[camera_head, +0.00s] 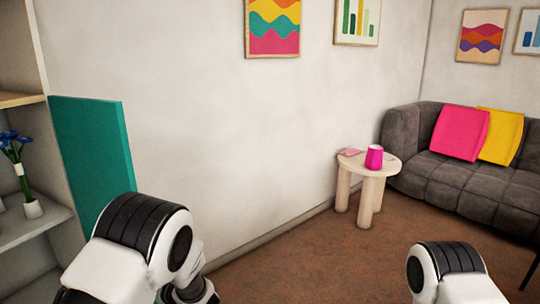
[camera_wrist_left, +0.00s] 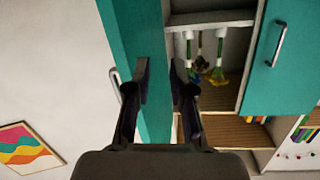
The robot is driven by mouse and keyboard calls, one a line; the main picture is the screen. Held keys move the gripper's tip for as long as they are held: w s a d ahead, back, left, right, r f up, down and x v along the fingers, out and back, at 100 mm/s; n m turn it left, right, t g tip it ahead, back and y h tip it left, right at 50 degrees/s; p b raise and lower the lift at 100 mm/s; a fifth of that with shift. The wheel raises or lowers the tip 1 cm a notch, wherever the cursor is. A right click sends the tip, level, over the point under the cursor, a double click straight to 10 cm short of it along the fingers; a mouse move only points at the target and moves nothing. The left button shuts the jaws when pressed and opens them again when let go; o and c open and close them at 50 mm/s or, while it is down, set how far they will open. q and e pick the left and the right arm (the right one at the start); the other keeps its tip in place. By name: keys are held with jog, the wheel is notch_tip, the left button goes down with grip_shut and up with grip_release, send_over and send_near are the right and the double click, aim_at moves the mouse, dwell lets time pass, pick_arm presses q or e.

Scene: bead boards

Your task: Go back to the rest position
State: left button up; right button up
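My left gripper (camera_wrist_left: 160,78) shows in the left wrist view with its two dark fingers apart and nothing between them. Behind the fingers is the edge of an open teal cabinet door (camera_wrist_left: 143,35). In the head view my left arm comes in at the lower left, in front of the same teal door (camera_head: 92,160); its gripper is not clearly seen there. My right arm shows only as a white and black joint at the lower right, and its gripper is out of view.
Shelves with a blue flower in a white vase (camera_head: 32,208) stand at the far left. A round table (camera_head: 369,168) with a pink cup (camera_head: 374,157) and a grey sofa (camera_head: 450,183) with cushions are at the right. The brown floor between is clear.

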pick_arm(q)
jog(key=s+a+f+m+g+h+p, duration=0.15)
jog(key=s+f+m+h, duration=0.25)
jog(key=s+f, duration=0.65)
jog(key=s+f+m+g+h+p, duration=0.2)
jog(key=s+f+m+h, duration=0.2)
jog(key=s+f, duration=0.65)
jog(key=s+d+g+h, duration=0.2)
jog(key=s+d+h, duration=0.1)
jog(key=s, duration=0.6)
jog(key=s+d+m+g+h, duration=0.1)
jog(key=s+d+g+h, duration=0.2)
jog(key=s, duration=0.7)
jog(key=d, duration=0.2)
jog(key=shift+d, duration=0.3)
jog(key=shift+g, duration=0.25)
